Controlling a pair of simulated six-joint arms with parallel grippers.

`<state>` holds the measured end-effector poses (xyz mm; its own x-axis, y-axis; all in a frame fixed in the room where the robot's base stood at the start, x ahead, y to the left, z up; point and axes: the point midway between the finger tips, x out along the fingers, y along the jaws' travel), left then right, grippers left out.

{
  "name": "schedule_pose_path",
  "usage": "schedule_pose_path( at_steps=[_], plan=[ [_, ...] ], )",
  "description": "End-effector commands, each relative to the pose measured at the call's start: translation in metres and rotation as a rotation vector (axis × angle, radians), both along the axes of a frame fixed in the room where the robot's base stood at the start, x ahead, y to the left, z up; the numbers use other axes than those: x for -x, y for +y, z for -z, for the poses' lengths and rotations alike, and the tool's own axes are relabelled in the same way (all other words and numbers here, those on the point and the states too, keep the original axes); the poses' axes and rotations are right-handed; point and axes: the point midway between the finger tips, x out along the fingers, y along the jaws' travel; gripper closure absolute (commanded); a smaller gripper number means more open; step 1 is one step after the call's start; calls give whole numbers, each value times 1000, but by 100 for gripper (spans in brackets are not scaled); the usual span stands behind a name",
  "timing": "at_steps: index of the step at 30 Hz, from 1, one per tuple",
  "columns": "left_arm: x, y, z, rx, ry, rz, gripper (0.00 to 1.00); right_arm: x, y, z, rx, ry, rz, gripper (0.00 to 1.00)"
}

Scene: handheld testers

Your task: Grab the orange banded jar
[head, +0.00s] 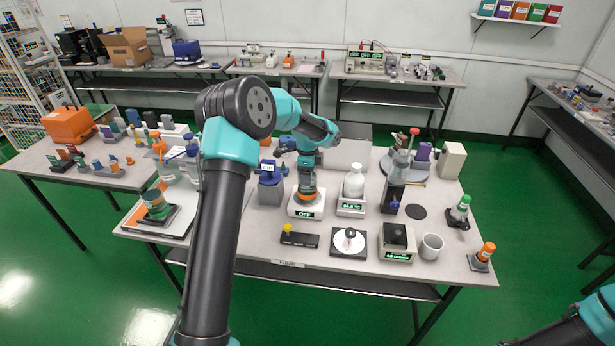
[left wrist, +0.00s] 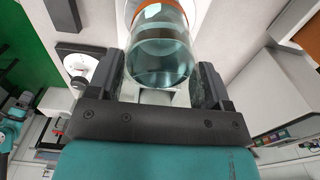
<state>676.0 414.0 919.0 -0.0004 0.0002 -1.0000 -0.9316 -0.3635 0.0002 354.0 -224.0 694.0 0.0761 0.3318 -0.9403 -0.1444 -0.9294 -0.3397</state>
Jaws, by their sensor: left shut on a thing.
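The orange banded jar (left wrist: 163,50) is clear glass with an orange band near its far end, and it sits between the fingers of my left gripper (left wrist: 160,72) in the left wrist view. In the head view, my left gripper (head: 307,182) points down over a white scale (head: 305,212) with a lit display. Only the jar's orange part (head: 308,197) shows there, just under the gripper, at the scale's top. The gripper is shut on the jar. I cannot tell if the jar touches the scale. My right gripper is out of view.
A white bottle (head: 353,183) on another scale stands close to the right. A blue device (head: 270,188) stands close to the left. A white mug (head: 431,246) stands near the front.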

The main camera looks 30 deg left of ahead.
Motion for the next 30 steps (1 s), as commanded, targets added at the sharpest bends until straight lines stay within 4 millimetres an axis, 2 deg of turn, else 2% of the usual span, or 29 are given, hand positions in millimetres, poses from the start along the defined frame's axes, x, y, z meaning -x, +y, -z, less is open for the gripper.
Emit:
schedule_pose_path(
  at_steps=[8, 14, 20, 30],
  plan=[
    [-1, 0, -29, -1, -5, 0, 92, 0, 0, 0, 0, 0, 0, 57],
    [17, -11, -32, 0, -1, 2, 92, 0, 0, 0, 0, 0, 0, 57],
    [45, -27, -35, 0, -1, 2, 92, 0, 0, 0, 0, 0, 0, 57],
    [105, -65, -42, 0, -2, 2, 92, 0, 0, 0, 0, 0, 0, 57]
  ],
)
